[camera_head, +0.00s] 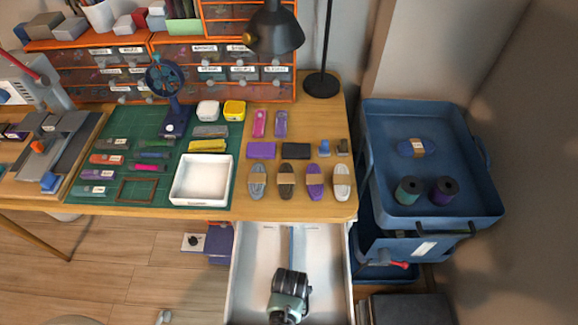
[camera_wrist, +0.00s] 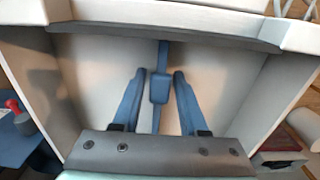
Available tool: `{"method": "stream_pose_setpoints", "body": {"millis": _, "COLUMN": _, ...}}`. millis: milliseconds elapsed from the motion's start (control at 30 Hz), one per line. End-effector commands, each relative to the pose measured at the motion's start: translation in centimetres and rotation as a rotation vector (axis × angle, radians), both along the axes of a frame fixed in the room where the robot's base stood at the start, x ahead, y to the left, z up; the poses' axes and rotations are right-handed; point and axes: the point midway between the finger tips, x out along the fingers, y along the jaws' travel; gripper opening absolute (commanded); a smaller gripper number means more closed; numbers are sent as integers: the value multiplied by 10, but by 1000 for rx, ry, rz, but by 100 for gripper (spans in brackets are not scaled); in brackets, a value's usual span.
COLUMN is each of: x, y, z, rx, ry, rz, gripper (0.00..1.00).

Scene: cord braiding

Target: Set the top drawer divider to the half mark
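The top drawer (camera_head: 243,270) is pulled out below the table's front edge and looks white and empty apart from its divider. The divider (camera_head: 291,243) is a thin blue strip running front to back near the drawer's middle. In the wrist view, the divider (camera_wrist: 162,55) has a thicker blue block (camera_wrist: 160,88) on it. My gripper (camera_wrist: 159,76) is over the drawer, with its two blue fingers apart on either side of this block. Gaps show between the block and both fingers. In the head view, my wrist hides the divider's near part. I cannot make out a half mark.
The wooden table (camera_head: 290,207) above the drawer holds several cord bundles and a white tray (camera_head: 202,180). A blue cart (camera_head: 480,205) with spools stands close to the drawer's right. The floor (camera_head: 130,265) to the left is mostly open.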

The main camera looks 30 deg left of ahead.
Motion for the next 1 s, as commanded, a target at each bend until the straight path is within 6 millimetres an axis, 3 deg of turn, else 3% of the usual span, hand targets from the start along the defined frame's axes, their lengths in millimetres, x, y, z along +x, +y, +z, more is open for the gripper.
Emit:
{"method": "stream_pose_setpoints", "body": {"millis": 267, "x": 0, "y": 0, "z": 9, "rx": 1, "ry": -2, "rz": 0, "gripper": 42}}
{"method": "stream_pose_setpoints", "body": {"millis": 700, "x": 1, "y": 1, "z": 97, "rx": 2, "ry": -5, "rz": 0, "gripper": 42}}
{"method": "stream_pose_setpoints", "body": {"millis": 1000, "x": 0, "y": 0, "z": 128, "rx": 0, "ry": 0, "rz": 0, "gripper": 42}}
